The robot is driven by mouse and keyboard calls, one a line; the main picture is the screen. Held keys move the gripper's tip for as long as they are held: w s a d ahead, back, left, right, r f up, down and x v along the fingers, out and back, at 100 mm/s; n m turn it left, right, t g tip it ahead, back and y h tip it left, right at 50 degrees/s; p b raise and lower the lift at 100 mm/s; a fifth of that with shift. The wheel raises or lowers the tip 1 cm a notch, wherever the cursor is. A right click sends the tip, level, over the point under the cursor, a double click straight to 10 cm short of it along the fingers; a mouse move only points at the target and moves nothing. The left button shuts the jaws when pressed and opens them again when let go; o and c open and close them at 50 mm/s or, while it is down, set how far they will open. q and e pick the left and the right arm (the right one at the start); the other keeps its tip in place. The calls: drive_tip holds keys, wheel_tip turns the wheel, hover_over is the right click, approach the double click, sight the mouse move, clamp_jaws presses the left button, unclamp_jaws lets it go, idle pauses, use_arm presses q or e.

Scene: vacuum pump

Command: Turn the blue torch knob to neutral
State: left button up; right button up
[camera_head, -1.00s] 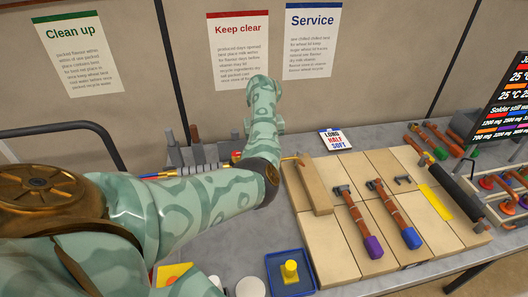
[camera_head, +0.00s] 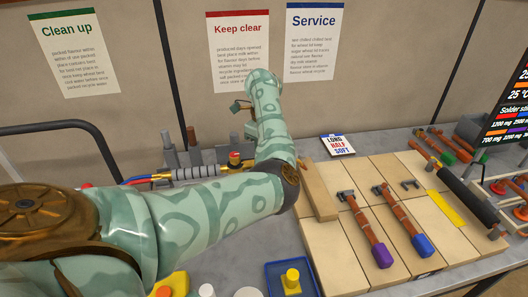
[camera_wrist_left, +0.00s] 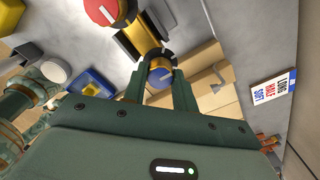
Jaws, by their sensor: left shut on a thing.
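The blue torch knob (camera_wrist_left: 160,73) shows in the left wrist view, a round blue face with a dark rim. My left gripper (camera_wrist_left: 158,80) is shut on it, one finger on each side. Beside it is the red knob (camera_wrist_left: 101,10) with a white mark. A brass torch part (camera_wrist_left: 143,35) lies behind the blue knob. In the head view the torch handle (camera_head: 185,174) and the red knob (camera_head: 235,157) show left of my arm; my arm hides the blue knob and my fingertips. My right gripper is in neither view.
A sign card reading "LONG HALF SOFT" (camera_head: 337,145) stands behind the tan fire bricks (camera_head: 345,262). Brown pipes with a purple end (camera_head: 382,256) and a blue end (camera_head: 421,245) lie on them. A blue tray (camera_head: 272,270) with a yellow piece is at the front.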

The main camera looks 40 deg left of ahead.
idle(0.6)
use_arm(q)
drive_tip(key=o, duration=1)
wheel_tip(320, 180, up, 16)
drive_tip(key=shift+r+p, duration=0.2)
drive_tip(key=shift+p, duration=1.05)
